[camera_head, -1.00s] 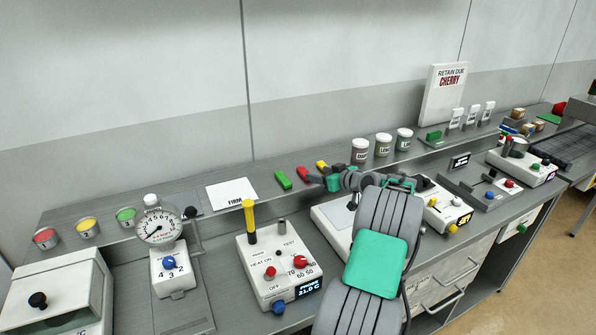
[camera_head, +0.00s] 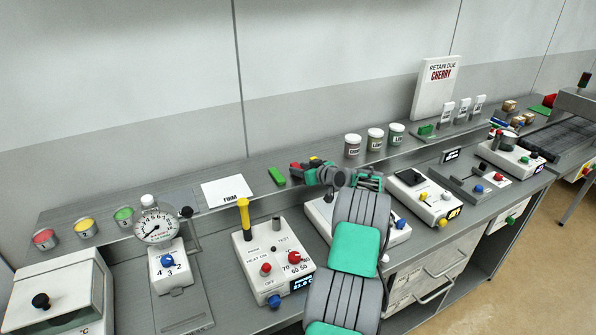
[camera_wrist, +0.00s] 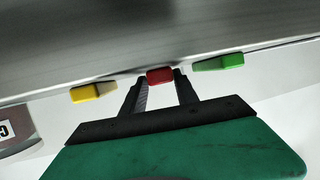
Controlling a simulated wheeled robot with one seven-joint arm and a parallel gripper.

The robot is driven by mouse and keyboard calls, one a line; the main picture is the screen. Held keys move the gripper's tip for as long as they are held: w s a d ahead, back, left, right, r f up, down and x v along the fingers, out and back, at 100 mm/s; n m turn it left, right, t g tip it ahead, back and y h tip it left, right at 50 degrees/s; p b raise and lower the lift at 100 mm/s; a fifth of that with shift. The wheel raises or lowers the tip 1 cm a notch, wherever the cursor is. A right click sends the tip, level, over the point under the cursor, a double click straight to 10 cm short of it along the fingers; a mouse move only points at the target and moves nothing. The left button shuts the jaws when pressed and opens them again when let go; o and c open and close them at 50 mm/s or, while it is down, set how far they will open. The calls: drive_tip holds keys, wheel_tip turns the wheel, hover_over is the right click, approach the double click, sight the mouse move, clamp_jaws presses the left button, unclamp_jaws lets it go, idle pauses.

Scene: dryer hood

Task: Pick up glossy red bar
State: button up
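The glossy red bar (camera_head: 294,167) lies on the raised back shelf, partly hidden by my gripper in the head view. My gripper (camera_head: 308,170) reaches over the shelf from the right of the bar. In the wrist view the red bar (camera_wrist: 160,76) sits between the tips of my gripper (camera_wrist: 159,82). The two dark fingers are apart, one on each side of the bar, with a thin gap showing. The gripper looks open. I cannot tell how deep the bar is between the fingers.
A green bar (camera_head: 277,176) and a yellow bar (camera_wrist: 94,92) lie on either side of the red bar. White lidded jars (camera_head: 375,139) stand to the right on the shelf. A white card (camera_head: 227,189) lies left. A control box with a yellow post (camera_head: 243,218) stands in front.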

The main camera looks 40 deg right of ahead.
clamp_jaws()
idle(0.4)
